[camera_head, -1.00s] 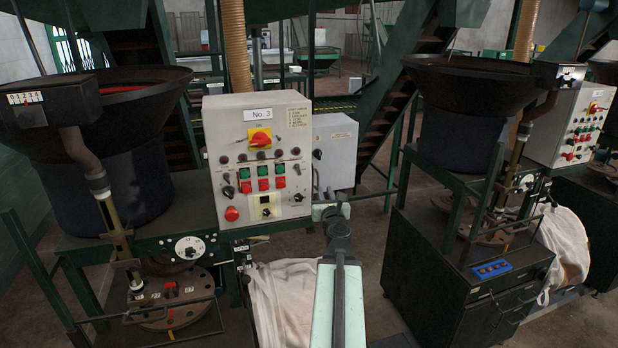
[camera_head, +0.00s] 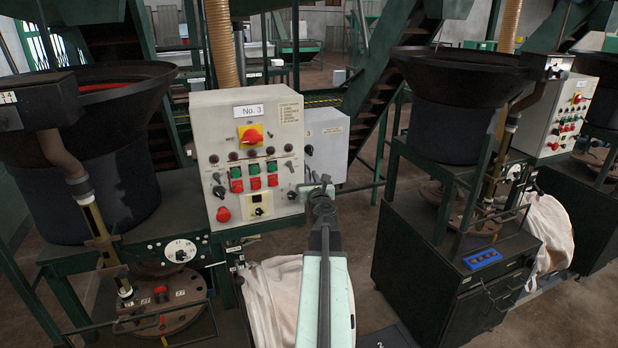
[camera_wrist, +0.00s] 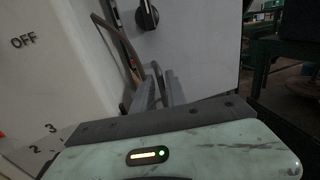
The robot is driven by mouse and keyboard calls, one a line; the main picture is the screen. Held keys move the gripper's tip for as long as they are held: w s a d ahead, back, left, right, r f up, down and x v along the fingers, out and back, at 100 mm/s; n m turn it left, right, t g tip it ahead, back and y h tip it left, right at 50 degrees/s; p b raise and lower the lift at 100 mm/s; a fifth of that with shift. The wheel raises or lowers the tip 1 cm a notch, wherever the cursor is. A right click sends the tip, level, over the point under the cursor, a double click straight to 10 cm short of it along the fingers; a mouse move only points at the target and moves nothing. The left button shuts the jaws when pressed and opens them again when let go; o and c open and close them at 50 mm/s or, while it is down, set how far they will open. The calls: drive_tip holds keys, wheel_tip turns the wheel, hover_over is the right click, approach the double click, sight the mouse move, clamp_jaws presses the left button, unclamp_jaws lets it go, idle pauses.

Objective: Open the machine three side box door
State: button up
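The machine three side box (camera_head: 328,148) is a light grey box on the right side of the No. 3 control panel (camera_head: 247,150). Its door looks closed. A black knob (camera_head: 309,150) sits on the door's left part. My gripper (camera_head: 321,184) is just below and in front of the box, apart from the knob. In the wrist view the door (camera_wrist: 205,55) fills the middle, with the knob (camera_wrist: 148,14) near the top. My gripper's fingers (camera_wrist: 160,80) point toward the door below the knob, close together. Whether they are fully shut is unclear.
A pale bulk bag (camera_head: 270,300) hangs below the panel.

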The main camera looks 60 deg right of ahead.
drive_tip(key=shift+s, duration=0.15)
clamp_jaws()
idle(1.2)
